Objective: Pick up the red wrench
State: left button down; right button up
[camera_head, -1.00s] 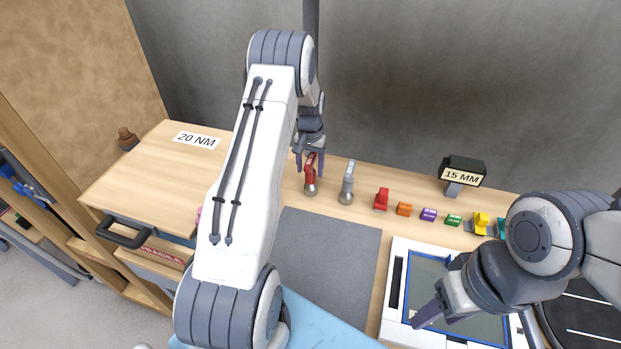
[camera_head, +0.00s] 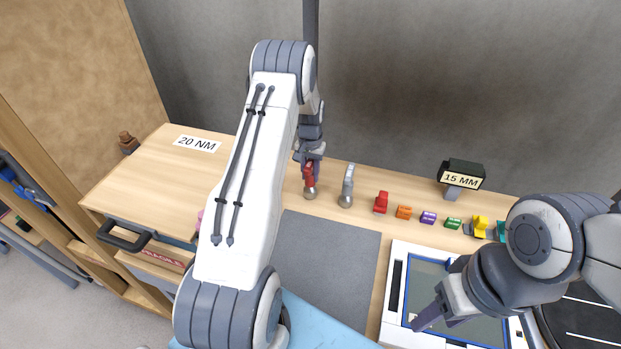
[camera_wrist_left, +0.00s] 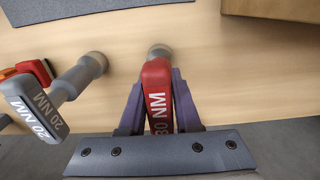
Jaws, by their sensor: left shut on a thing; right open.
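The red wrench (camera_head: 309,179) stands upright in a round holder on the table, left of a grey wrench (camera_head: 347,184). In the left wrist view the red wrench (camera_wrist_left: 158,98) lies between the two purple fingers and carries white lettering ending in "NM". My left gripper (camera_head: 311,166) is shut on its upper part, and the wrench's lower end still meets its round base. The grey wrench (camera_wrist_left: 62,90) is marked "20 NM" and stands beside it, apart from the fingers. My right gripper (camera_head: 428,318) is open and empty over the white-framed tray.
Small red, orange, purple, green and yellow pieces (camera_head: 404,212) line the table to the right. A "20 NM" label (camera_head: 197,144) lies on the wooden cabinet at left. A grey mat (camera_head: 325,260) is clear.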

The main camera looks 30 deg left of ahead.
aim_at(312, 163)
pick_arm(q)
jog(key=r, duration=0.1)
jog(key=r+b, duration=0.1)
jog(key=r, duration=0.1)
jog(key=r+b, duration=0.1)
jog(key=shift+s+d+r, duration=0.15)
jog(key=shift+d+r, duration=0.05)
jog(key=shift+d, duration=0.2)
jog(key=s+d+r+b, duration=0.3)
jog(key=s+d+r, duration=0.2)
jog(key=d, duration=0.4)
jog(key=shift+s+r, duration=0.4)
jog(key=shift+r, duration=0.35)
jog(key=shift+d, duration=0.1)
jog(key=c, duration=1.4)
grip_release()
grip_shut()
